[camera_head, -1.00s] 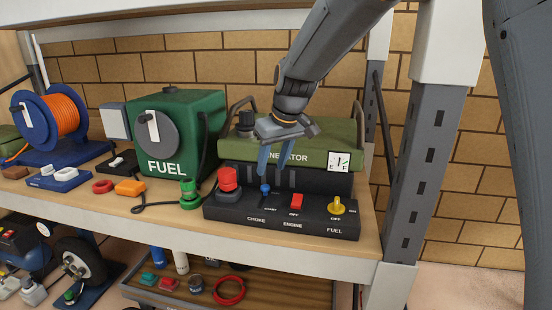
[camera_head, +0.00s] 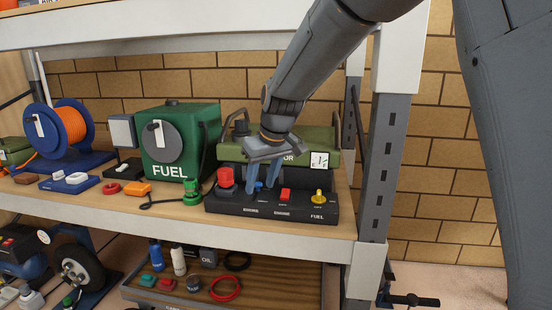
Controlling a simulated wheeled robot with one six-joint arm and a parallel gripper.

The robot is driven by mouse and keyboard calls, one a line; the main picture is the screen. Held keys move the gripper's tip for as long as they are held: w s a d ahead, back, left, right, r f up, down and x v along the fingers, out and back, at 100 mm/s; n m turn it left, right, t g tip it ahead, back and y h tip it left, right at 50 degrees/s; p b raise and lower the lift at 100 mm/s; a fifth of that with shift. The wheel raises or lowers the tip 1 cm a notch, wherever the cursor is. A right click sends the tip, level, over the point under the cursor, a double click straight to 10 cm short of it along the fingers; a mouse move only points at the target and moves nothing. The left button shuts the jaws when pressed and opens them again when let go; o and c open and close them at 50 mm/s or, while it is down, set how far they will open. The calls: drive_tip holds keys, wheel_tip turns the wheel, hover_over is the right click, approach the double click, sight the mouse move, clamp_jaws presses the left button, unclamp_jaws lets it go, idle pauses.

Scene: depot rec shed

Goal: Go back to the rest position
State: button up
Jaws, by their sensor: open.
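My gripper (camera_head: 261,188) is at the generator's black control panel (camera_head: 230,201) on the shelf. Its two blue-grey fingers point down and stand apart, in front of the blue choke control (camera_head: 258,185), which they partly hide. I cannot tell whether they touch it. Nothing shows held between them. The panel also bears a red knob (camera_head: 226,178) at left, a red engine switch (camera_head: 285,194) and a yellow fuel knob (camera_head: 319,196). The green generator (camera_head: 312,142) stands behind, partly hidden by my arm.
A green fuel box (camera_head: 170,172) and an orange cable reel (camera_head: 71,125) stand to the left. A grey shelf post (camera_head: 380,165) rises close on the right. The upper shelf edge (camera_head: 170,27) runs above. A lower tray (camera_head: 262,290) holds small items.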

drive_tip(key=s+d+f+m+g+h, duration=0.1)
drive_tip(key=s+d+f+m, duration=0.1)
drive_tip(key=s+d+f, duration=0.2)
drive_tip(key=s+d+f+m, duration=0.2)
drive_tip(key=s+d+f, duration=0.3)
drive_tip(key=s+d, duration=0.6)
drive_tip(key=s+d+f+m+g+h, duration=0.1)
drive_tip(key=s+d+f+m, duration=0.2)
drive_tip(key=s+d+f, duration=0.2)
drive_tip(key=s+d, duration=0.3)
drive_tip(key=s, duration=0.4)
drive_tip(key=shift+d+g+h, duration=0.2)
drive_tip(key=shift+g+h, duration=0.1)
